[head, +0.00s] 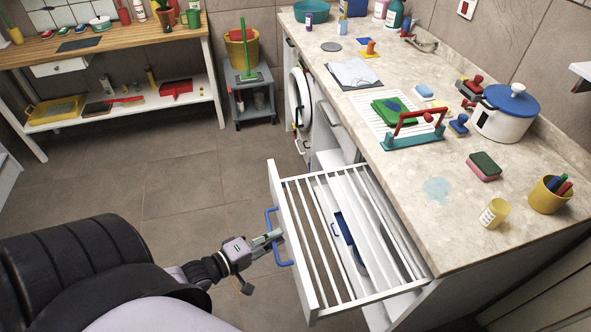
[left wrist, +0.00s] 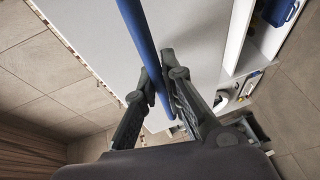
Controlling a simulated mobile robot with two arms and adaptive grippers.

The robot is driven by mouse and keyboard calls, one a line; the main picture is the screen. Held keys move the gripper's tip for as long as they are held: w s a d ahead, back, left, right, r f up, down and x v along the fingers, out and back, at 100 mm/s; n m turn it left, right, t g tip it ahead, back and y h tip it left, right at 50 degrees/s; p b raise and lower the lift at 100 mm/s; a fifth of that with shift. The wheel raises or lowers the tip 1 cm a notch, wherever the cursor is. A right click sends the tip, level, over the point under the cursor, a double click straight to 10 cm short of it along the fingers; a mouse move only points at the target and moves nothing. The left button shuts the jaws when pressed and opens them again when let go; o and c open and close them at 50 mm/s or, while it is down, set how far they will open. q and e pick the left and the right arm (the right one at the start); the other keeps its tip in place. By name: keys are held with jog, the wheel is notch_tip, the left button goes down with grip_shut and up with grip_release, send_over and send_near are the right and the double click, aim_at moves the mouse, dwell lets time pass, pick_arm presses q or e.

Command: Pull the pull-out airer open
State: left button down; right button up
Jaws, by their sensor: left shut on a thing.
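The pull-out airer (head: 333,280) is a white frame with slats, standing well out from under the counter. Its white front panel (head: 287,218) carries a blue bar handle (head: 272,237). My left gripper (head: 272,238) is at the handle and shut on it. In the left wrist view the two dark fingers (left wrist: 165,95) sit on either side of the blue handle (left wrist: 143,52), with the pale front panel behind. The fingers hide part of the handle. My right gripper is not in view.
A washing machine (head: 299,98) stands farther along. A wooden bench (head: 100,45) and a grey trolley (head: 252,98) are at the back. The tiled floor (head: 180,175) left of the airer is clear.

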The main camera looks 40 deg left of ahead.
pick_arm(q)
jog(key=s+a, duration=0.2)
jog(key=shift+s, duration=0.3)
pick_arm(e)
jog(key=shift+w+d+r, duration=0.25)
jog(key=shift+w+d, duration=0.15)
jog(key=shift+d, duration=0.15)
pick_arm(q)
jog(key=c, duration=2)
grip_release()
jog(key=shift+o, duration=0.2)
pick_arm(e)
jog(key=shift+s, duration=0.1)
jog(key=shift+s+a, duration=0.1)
pick_arm(q)
jog(key=v, duration=1.2)
